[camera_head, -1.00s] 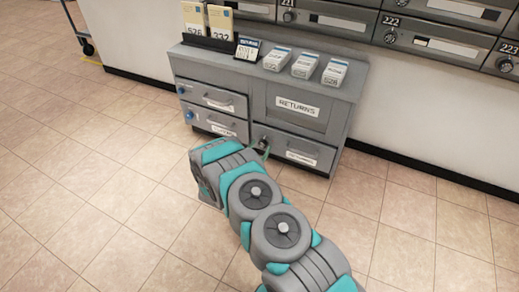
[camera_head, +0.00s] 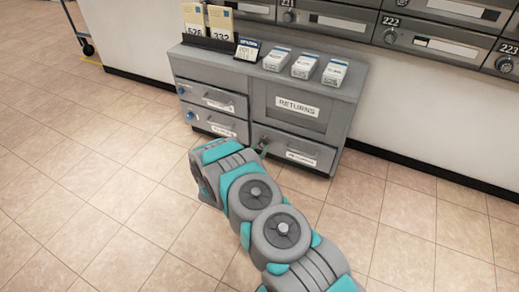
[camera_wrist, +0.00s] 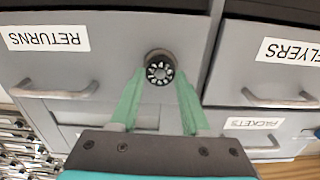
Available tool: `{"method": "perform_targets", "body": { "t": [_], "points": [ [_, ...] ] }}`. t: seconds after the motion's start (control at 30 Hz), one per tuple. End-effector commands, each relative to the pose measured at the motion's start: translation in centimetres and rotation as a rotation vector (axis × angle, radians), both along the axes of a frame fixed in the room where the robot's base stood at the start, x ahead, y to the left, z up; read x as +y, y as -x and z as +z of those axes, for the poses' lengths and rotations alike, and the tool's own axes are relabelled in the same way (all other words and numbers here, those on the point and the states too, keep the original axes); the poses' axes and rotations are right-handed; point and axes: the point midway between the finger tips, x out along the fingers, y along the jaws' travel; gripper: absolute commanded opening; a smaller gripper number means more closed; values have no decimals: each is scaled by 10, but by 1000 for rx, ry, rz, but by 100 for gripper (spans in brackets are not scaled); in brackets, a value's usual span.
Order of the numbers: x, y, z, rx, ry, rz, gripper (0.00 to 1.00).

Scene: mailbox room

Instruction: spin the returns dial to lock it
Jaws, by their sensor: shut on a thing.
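The returns dial (camera_wrist: 159,70) is a small round dark knob with white marks on its face. It sits on the grey front beside the handle of the lower drawer (camera_wrist: 75,72) labelled RETURNS, which shows upside down in the wrist view. My gripper (camera_wrist: 160,78) has its two green fingers on either side of the dial, shut on it. In the head view my gripper (camera_head: 264,151) reaches the left end of the lower right drawer (camera_head: 290,148), and the dial is mostly hidden there. The RETURNS drawer looks closed.
The FLYERS drawer (camera_wrist: 275,65) and PACKETS drawer (camera_wrist: 262,138) are beside it in the wrist view. Signs and small labelled boxes (camera_head: 305,66) stand on the cabinet top (camera_head: 345,82). Mailboxes (camera_head: 435,43) line the wall. The tiled floor (camera_head: 110,190) is clear.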

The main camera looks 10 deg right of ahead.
Motion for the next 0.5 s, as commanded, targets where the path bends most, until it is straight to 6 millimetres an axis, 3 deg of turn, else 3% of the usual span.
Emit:
{"method": "perform_targets", "body": {
  "t": [0.5],
  "points": [
    [-1, 1, -3, -126, -175, -1, 0]
  ]
}}
